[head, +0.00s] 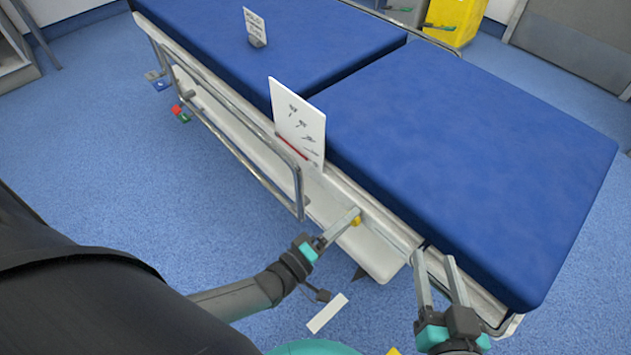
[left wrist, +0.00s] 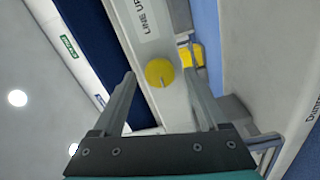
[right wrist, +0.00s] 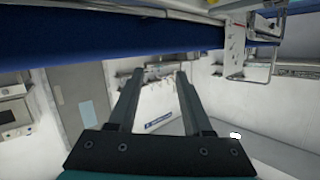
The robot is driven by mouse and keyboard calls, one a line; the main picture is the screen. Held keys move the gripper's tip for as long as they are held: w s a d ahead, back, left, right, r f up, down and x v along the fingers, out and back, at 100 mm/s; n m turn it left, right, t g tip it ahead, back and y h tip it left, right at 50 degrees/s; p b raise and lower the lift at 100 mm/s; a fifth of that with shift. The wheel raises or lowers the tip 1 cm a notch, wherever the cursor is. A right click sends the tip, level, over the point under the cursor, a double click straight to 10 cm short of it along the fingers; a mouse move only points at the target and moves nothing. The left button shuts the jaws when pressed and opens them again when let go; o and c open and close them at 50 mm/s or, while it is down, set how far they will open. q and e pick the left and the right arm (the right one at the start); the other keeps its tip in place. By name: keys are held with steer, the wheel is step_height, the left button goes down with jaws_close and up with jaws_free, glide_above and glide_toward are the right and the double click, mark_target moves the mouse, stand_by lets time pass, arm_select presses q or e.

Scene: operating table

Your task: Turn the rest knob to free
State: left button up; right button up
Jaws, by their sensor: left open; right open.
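The rest knob appears to be the round yellow knob (left wrist: 159,72) with a small pale pointer mark, on a white panel with "LINE UP" lettering in the left wrist view. In the head view it is a small yellow spot (head: 356,222) on the side of the blue-padded table (head: 440,150), partly hidden by my finger. My left gripper (head: 350,214) is open, with its fingers either side of the knob in its wrist view; contact cannot be told. My right gripper (head: 433,257) is open and empty, beside the table edge.
A metal side rail (head: 235,142) runs along the table's near side. A white card with drawings (head: 300,125) stands near the knob, and a smaller card (head: 254,27) is farther back. A yellow bin (head: 455,20) is behind the table.

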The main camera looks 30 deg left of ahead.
arm_select(q)
steer(key=shift+s, duration=0.15)
steer(key=p+v, duration=0.3)
steer(key=v, duration=1.2)
arm_select(e)
steer(key=s+d+f+g+h, duration=0.2)
steer(key=d+g+h, duration=0.1)
steer(key=d+g, duration=0.2)
steer(key=shift+d+g, duration=0.3)
steer(key=shift+d, duration=0.15)
